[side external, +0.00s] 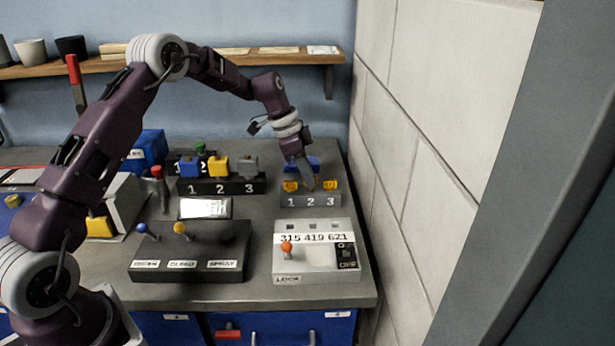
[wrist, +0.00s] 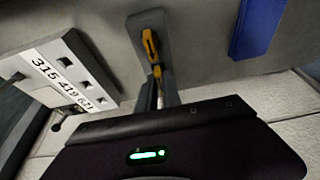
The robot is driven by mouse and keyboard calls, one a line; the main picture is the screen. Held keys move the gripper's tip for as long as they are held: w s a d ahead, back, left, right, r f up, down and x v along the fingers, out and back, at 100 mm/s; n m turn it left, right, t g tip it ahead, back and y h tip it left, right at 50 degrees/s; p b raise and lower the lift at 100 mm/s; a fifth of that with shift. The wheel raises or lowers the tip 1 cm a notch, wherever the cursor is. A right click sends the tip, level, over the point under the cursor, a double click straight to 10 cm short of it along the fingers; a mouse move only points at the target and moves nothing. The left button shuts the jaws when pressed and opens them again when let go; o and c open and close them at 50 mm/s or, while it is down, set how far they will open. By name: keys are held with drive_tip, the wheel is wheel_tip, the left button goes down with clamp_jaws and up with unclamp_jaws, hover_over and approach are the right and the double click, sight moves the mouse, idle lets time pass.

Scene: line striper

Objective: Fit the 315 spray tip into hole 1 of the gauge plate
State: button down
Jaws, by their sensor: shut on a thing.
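Small yellow spray tips show at a grey block (side external: 310,201) marked 1 2 3: one on the left (side external: 290,186) and one on the right (side external: 330,184). My gripper (side external: 306,184) points down at this block, between them in the picture. In the wrist view my gripper (wrist: 158,76) is shut on what looks like a yellow tip (wrist: 157,70), with more yellow just beyond it. The fingers hide much of it, and no number on it is readable. A pale panel (side external: 310,258) marked 315 419 621 has square holes; I cannot tell whether it or the grey block is the gauge plate.
A black block (side external: 220,187) marked 1 2 3 holds blue, yellow and grey pieces to the left. A black lever box (side external: 190,258) stands in front of it. A blue piece (wrist: 258,25) lies near my gripper. The wall (side external: 430,120) is close on the right.

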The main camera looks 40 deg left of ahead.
drive_tip(key=shift+r, duration=0.1)
drive_tip(key=shift+r, duration=2.45)
drive_tip(key=s+d+r, duration=0.2)
drive_tip(key=s+d, duration=0.1)
drive_tip(key=s, duration=0.4)
drive_tip(key=s+d+r, duration=0.2)
drive_tip(key=s+d, duration=0.1)
drive_tip(key=s, duration=0.3)
drive_tip(key=shift+f, duration=2.9)
drive_tip(key=shift+f, duration=2.05)
drive_tip(key=c, duration=1.5)
unclamp_jaws()
